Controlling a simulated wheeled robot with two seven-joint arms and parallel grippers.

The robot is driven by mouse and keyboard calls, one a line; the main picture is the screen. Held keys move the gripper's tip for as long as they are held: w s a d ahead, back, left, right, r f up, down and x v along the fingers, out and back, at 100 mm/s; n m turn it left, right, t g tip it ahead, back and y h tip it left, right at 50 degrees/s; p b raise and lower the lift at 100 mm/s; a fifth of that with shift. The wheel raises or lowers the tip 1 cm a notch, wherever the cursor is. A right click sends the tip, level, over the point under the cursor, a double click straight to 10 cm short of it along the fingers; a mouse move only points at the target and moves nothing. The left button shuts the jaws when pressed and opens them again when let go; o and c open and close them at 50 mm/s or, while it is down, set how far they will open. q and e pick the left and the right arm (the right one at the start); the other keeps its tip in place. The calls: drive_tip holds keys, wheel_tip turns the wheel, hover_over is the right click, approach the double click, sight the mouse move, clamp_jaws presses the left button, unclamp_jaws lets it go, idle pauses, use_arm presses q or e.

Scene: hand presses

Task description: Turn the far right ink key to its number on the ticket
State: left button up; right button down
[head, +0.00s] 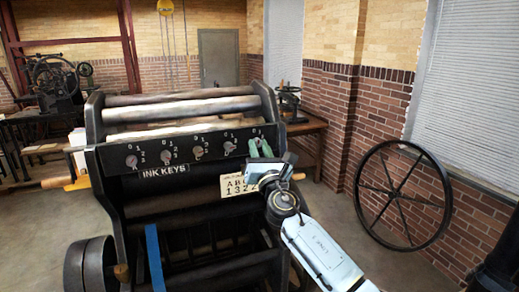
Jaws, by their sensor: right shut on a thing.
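The press's dark ink key panel (190,153) carries a row of grey ink keys with small numbers around them and an "INK KEYS" label (164,171). My right gripper (260,148) is at the right end of the row, its greenish fingers shut on the far right ink key. The fingers cover that key, so its pointing cannot be read. The neighbouring key (228,147) is free. The cream ticket (235,186) hangs below the panel, with letters over digits that seem to begin 1 3 2. My wrist covers its right part. My left gripper is not in view.
Rollers (180,106) lie above the panel. A blue strip (154,258) stands at the press's front. A wooden handle (60,182) sticks out left. A large spoked wheel (402,194) leans at the brick wall. The floor right of the press is clear.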

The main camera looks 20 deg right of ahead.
drive_tip(key=shift+m, duration=0.5)
drive_tip(key=m+h, duration=0.1)
drive_tip(key=m, duration=0.1)
drive_tip(key=m+g+h, duration=0.1)
drive_tip(key=m, duration=0.2)
drive_tip(key=shift+a+h, duration=0.15)
drive_tip(key=shift+h, duration=0.15)
drive_tip(key=shift+r+m+g+h+p, duration=0.15)
drive_tip(key=shift+m+g+h+p, duration=0.45)
drive_tip(key=shift+m, duration=1.5)
drive_tip(key=shift+m+g+h, duration=0.3)
drive_tip(key=shift+m, duration=0.1)
drive_tip(key=c, duration=1.2)
unclamp_jaws()
drive_tip(key=shift+c, duration=0.2)
drive_tip(key=b+v, duration=0.2)
drive_tip(key=v, duration=1.1)
drive_tip(key=shift+s, duration=0.25)
